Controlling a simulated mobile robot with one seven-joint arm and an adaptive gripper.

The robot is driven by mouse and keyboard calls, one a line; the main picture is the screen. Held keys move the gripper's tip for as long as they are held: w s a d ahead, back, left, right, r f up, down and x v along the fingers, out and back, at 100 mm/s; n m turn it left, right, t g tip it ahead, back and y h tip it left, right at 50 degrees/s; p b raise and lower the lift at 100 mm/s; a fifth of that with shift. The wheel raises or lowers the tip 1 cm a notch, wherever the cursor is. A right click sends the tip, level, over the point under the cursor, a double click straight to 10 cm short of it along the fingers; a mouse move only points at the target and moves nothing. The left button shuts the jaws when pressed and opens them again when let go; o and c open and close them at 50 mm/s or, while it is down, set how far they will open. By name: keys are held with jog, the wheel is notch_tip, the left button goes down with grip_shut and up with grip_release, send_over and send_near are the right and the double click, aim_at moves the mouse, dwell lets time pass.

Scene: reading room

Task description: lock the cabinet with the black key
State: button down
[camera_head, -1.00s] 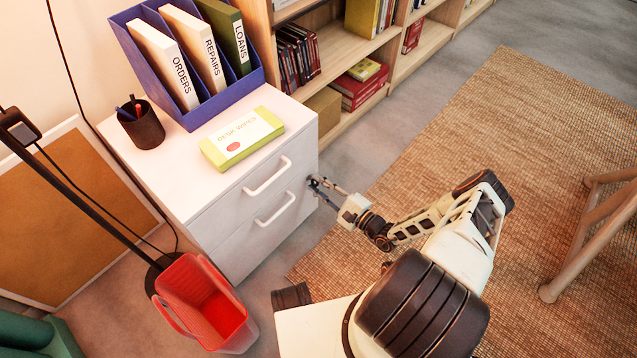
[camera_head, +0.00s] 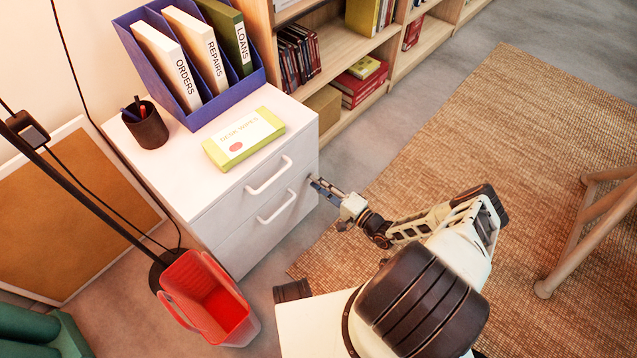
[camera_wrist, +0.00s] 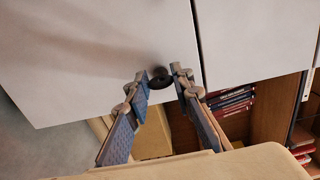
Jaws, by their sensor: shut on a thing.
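The white cabinet (camera_head: 236,243) stands left of my arm, with two drawer fronts that look shut. My gripper (camera_head: 322,189) is at the right edge of its front, level with the lower drawer handle. In the wrist view, my gripper (camera_wrist: 161,86) has its two fingertips on either side of a small dark round piece, the black key (camera_wrist: 159,78), close against the white front (camera_wrist: 70,60). The fingers are shut on it. The key's shaft and the lock are hidden behind its head. How far the key is turned cannot be told.
Desk wipes (camera_head: 243,138), a pen cup (camera_head: 144,125) and a blue file holder (camera_head: 188,118) stand on the cabinet. A red bucket (camera_head: 205,300) is at its front left. A wooden bookshelf (camera_head: 340,60) stands behind. A woven rug (camera_head: 480,130) is to the right.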

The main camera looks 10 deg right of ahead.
jog(key=shift+w, duration=0.1)
dwell(0.3)
jog(key=c, duration=1.7)
grip_release()
jog(key=v, duration=0.7)
jog(key=shift+s+d, duration=0.15)
jog(key=shift+s, duration=0.1)
jog(key=shift+r, duration=0.1)
